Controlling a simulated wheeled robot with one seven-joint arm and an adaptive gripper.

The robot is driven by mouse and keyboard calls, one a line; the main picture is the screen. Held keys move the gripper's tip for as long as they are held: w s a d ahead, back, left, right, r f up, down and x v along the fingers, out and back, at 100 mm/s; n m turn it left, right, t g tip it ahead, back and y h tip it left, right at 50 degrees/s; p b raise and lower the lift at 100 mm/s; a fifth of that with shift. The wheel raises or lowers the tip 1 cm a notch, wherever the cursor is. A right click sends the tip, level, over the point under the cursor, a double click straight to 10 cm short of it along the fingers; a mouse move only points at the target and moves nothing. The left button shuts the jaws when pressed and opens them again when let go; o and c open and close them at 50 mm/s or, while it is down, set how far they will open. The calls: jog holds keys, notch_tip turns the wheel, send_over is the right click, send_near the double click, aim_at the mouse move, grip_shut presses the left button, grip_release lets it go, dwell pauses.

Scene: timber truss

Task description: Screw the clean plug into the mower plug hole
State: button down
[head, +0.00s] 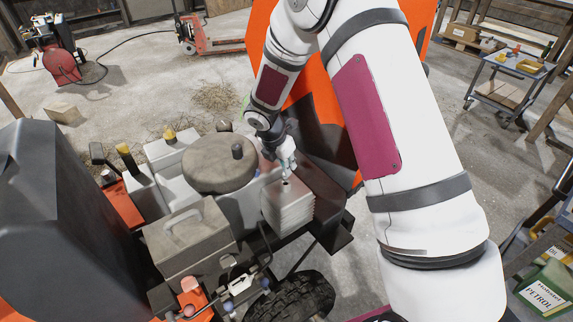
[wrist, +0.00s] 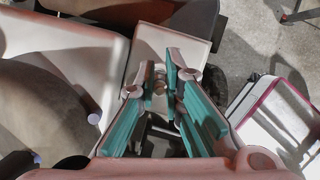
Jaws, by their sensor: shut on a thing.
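My gripper (head: 286,172) points down over the pale finned block (head: 288,208) of the mower engine. In the wrist view its teal-padded fingers (wrist: 160,80) are shut on a small brownish piece, the plug (wrist: 159,87), seen almost end-on. In the head view the plug is too small and too covered by the fingers to make out. A small dark spot, seemingly the plug hole (head: 286,184), shows on top of the block right under the fingertips. I cannot tell whether the plug touches the hole or is in it.
The round brown engine cover (head: 220,162) and a grey-brown box (head: 188,240) stand left of my gripper. A dark mower body (head: 60,215) fills the left. An orange panel (head: 265,60) stands behind my arm. A trolley (head: 510,85) stands at the far right. Open concrete floor lies behind.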

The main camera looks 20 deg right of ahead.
jog(key=shift+f+b, duration=0.7)
jog(key=shift+f, duration=0.4)
jog(key=c, duration=1.6)
grip_release()
jog(key=shift+c, duration=0.2)
